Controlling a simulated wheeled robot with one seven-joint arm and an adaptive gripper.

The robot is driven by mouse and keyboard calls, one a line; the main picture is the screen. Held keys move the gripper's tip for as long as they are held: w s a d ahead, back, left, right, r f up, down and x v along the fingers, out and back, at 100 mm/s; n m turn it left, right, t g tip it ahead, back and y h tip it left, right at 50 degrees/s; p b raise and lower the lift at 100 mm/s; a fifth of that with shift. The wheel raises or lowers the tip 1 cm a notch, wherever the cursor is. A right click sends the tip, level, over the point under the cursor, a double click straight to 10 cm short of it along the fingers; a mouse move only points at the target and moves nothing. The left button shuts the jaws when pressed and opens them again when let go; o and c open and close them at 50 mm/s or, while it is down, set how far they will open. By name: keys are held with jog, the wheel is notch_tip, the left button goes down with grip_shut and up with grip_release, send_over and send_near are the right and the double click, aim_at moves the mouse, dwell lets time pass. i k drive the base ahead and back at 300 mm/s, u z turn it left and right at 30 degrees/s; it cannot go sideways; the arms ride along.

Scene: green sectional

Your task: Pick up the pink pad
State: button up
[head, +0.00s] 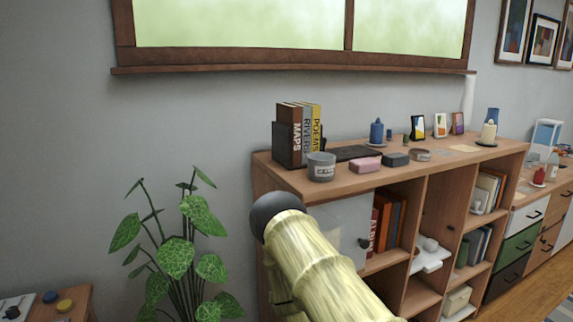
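A small pink block-like thing (366,165), which looks like the pink pad, lies near the front edge of the wooden shelf unit's top (340,185). It sits between a grey cup (321,167) and a small dark box (396,160). A thick, pale yellow part of my arm with a dark rounded end rises in front of the shelf unit, below and left of the pink pad. My gripper does not show, so its place relative to the pad cannot be told.
Books (299,130) and a flat black item (352,153) stand behind the cup and pad. A blue candle-like object (376,132), a round tin (420,155) and small frames (440,125) are further right. A leafy plant (178,255) stands left of the unit.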

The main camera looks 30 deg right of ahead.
aim_at(364, 166)
jog(key=u, duration=1.8)
jog(key=k, duration=1.5)
jog(key=z, duration=1.9)
